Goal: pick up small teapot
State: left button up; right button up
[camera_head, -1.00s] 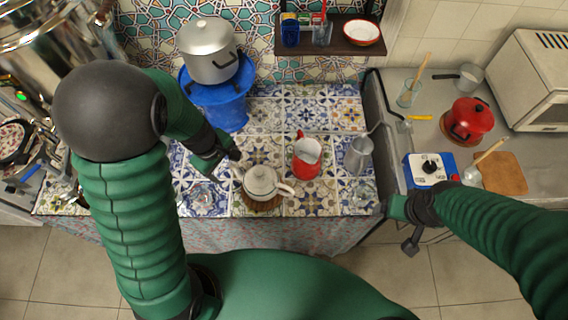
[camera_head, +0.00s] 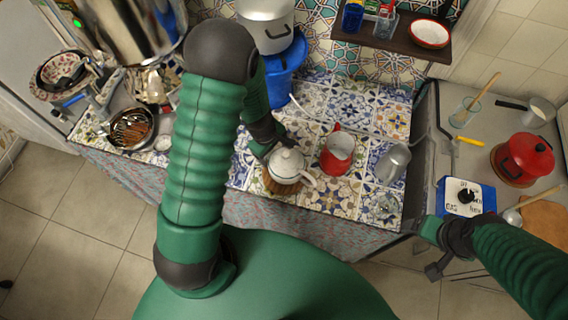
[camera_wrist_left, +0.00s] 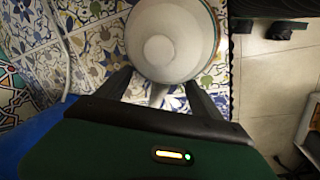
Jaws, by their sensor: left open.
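The small white teapot (camera_head: 286,163) sits on a round wooden trivet (camera_head: 280,187) on the tiled table. Its spout or handle points to the lower right in the head view. My left gripper (camera_head: 272,146) is at the teapot's upper left side. In the left wrist view the teapot (camera_wrist_left: 170,45) is just ahead of my left gripper (camera_wrist_left: 157,88), whose two fingers are spread with tiles showing between them. Whether a finger touches the teapot I cannot tell. My right gripper (camera_head: 437,258) is beyond the table's right edge, away from the teapot; its jaws are not clear.
A red pitcher (camera_head: 336,154) stands close to the right of the teapot, with a metal jug (camera_head: 391,165) farther right. A blue bucket (camera_head: 285,75) under a silver pot (camera_head: 266,24) stands behind. A pan of cutlery (camera_head: 131,128) is at the left.

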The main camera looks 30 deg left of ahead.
aim_at(271, 152)
pick_arm(q)
jog(key=f, duration=0.3)
jog(key=shift+w+a+b, duration=0.15)
jog(key=shift+w+b, duration=0.1)
jog(key=shift+b, duration=0.05)
jog(key=shift+w+a+f, duration=0.1)
jog(key=shift+a+f, duration=0.1)
jog(key=shift+a, duration=0.2)
jog(key=shift+w+a+f, duration=0.1)
jog(key=shift+a+f, duration=0.05)
jog(key=shift+a, duration=0.45)
jog(key=shift+c, duration=1.5)
jog(key=shift+s+d, duration=0.1)
jog(key=shift+d, duration=0.15)
jog(key=shift+c, duration=1.2)
jog(key=shift+d+r, duration=0.15)
jog(key=shift+d, duration=0.15)
jog(key=shift+c, duration=1.1)
jog(key=shift+d+r, duration=0.1)
jog(key=shift+d, duration=0.25)
jog(key=c, duration=0.5)
jog(key=shift+c, duration=1.1)
jog(key=shift+a, duration=0.2)
grip_shut()
jog(key=shift+a, duration=0.45)
jog(key=shift+d, duration=0.35)
pick_arm(e)
jog(key=shift+a+f, duration=0.25)
jog(key=shift+a, duration=0.3)
